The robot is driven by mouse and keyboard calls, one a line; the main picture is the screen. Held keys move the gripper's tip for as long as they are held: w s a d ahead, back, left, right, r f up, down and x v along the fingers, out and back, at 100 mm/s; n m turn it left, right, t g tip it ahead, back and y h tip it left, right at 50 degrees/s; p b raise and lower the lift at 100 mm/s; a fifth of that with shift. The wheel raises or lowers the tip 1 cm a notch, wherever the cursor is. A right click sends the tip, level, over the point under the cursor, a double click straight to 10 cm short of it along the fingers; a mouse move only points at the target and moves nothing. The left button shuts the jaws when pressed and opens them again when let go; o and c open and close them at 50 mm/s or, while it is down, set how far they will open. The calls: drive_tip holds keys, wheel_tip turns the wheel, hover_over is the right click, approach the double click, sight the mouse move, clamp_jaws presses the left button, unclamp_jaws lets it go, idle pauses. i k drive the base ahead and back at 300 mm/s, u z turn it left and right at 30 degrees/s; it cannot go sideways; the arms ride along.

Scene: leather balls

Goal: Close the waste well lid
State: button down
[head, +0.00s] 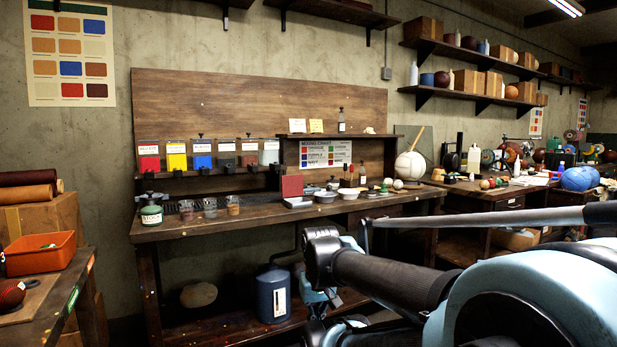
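A red square panel (292,186) stands upright on the dark wooden workbench (250,222), just behind a white rectangular tray (299,203). It looks like a raised lid, but I cannot tell for sure that it is the waste well lid. The well opening itself is not clearly visible. A dark pipe runs under the bench to a blue container (273,296) on the lower shelf. My arm crosses the lower right. What seems to be my gripper (322,300) hangs low in front of the bench, apart from the panel; its fingers are not clear.
An orange tray (40,252) sits on a side table at left. Another cluttered bench stands at right. Bare bench top shows at front.

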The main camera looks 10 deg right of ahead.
sight(292, 185)
drive_tip(key=z, duration=0.15)
drive_tip(key=i, duration=1.2)
drive_tip(key=u, duration=0.05)
